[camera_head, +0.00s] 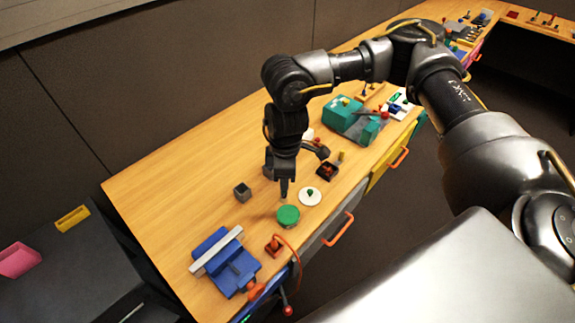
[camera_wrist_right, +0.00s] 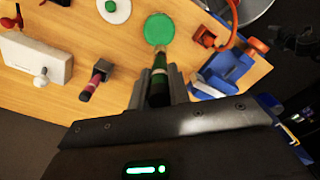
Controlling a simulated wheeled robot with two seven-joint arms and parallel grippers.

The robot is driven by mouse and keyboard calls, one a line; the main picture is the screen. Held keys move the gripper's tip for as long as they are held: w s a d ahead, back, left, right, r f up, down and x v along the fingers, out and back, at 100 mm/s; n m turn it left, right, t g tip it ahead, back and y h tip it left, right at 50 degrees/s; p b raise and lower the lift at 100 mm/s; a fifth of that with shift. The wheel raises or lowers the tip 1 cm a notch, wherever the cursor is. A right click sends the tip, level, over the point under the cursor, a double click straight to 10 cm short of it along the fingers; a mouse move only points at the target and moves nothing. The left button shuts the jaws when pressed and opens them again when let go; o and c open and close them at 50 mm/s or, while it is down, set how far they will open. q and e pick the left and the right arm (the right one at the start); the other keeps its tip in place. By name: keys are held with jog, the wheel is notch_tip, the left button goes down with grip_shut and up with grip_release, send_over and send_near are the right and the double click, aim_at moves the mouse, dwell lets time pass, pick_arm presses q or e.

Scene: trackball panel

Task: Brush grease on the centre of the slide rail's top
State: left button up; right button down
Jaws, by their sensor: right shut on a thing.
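My right gripper (camera_head: 284,186) points down and is shut on a brush; in the right wrist view the brush (camera_wrist_right: 159,84) has a dark green and black handle between the fingers. The brush's lower end is at the edge of a round green pot (camera_head: 288,215), also in the right wrist view (camera_wrist_right: 158,29); I cannot tell whether they touch. The slide rail (camera_head: 216,251) looks like a pale grey bar lying across a blue vise (camera_head: 228,266), left of and nearer than the pot. The gripper is away from the rail. My left gripper is not in view.
A dark grey cube-shaped holder (camera_head: 242,193) stands left of the gripper. A white disc with a green knob (camera_head: 310,196) is beside the pot. A red part with a cable (camera_head: 274,246) lies between pot and vise. The wooden table (camera_head: 165,195) is clear at the left.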

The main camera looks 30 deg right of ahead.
jog(key=n+p, duration=0.5)
jog(key=shift+d+r, duration=0.1)
jog(key=shift+r, duration=0.3)
jog(key=n, duration=0.1)
jog(key=n+p, duration=0.2)
jog(key=shift+s+d+f+n, duration=0.2)
jog(key=shift+s+f+n, duration=0.1)
jog(key=shift+d+f+n+p, duration=0.1)
jog(key=shift+f+n+p, duration=0.1)
jog(key=shift+n+p, duration=0.3)
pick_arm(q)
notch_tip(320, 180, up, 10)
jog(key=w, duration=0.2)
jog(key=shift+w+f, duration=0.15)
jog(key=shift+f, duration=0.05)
pick_arm(e)
jog(key=shift+f, duration=0.1)
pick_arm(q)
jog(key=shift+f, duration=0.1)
pick_arm(e)
jog(key=shift+f+b, duration=0.8)
jog(key=shift+b, duration=0.15)
pick_arm(q)
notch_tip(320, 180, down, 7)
jog(key=b, duration=0.5)
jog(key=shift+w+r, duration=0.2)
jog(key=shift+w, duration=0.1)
pick_arm(e)
notch_tip(320, 180, down, 4)
jog(key=shift+f, duration=0.2)
